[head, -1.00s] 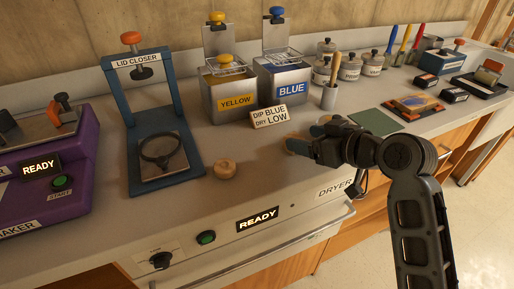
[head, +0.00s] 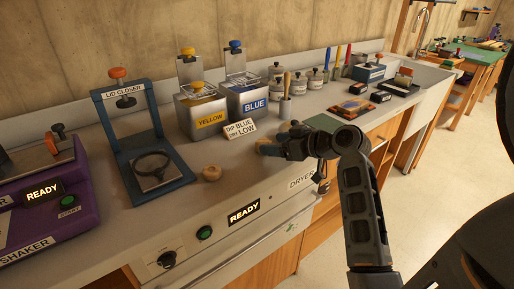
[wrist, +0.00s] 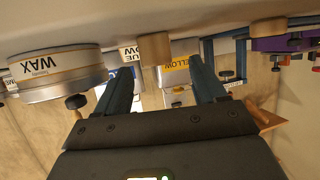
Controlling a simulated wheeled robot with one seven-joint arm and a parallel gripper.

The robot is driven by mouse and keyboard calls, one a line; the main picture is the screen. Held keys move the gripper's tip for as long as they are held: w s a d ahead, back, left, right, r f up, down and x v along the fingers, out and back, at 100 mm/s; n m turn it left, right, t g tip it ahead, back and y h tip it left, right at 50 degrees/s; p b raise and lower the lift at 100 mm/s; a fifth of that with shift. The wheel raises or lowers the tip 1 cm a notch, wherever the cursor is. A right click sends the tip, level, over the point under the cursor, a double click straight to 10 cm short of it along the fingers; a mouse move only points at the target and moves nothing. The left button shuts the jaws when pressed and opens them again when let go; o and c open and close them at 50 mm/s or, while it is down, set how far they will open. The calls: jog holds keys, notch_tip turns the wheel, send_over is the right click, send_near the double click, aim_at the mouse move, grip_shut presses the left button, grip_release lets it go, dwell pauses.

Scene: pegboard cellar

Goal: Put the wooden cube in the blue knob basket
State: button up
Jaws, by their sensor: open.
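A small wooden block (wrist: 155,48), which looks like the wooden cube, stands on the counter just ahead of and between my fingertips in the wrist view. My gripper (head: 264,148) is open, low over the counter to the right of the dip sign; its blue fingers (wrist: 160,72) also show in the wrist view, apart from the block. A second, rounded wooden piece (head: 211,172) lies left of my gripper and also shows in the wrist view (wrist: 267,28). The blue knob (head: 235,44) tops the wire basket (head: 240,80) at the tank labelled BLUE (head: 250,104).
The yellow tank (head: 204,118) stands left of the blue one, with the dip sign (head: 239,131) in front. The lid closer (head: 122,90) is further left. A WAX jar (wrist: 48,76) is close to my gripper in the wrist view. The counter's front edge is near.

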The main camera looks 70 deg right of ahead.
aim_at(268, 143)
jog(key=shift+p+x, duration=0.4)
jog(key=shift+x, duration=2.35)
jog(key=shift+s+d+f, duration=0.1)
jog(key=shift+f, duration=0.05)
jog(key=shift+c, duration=0.5)
jog(key=c, duration=1)
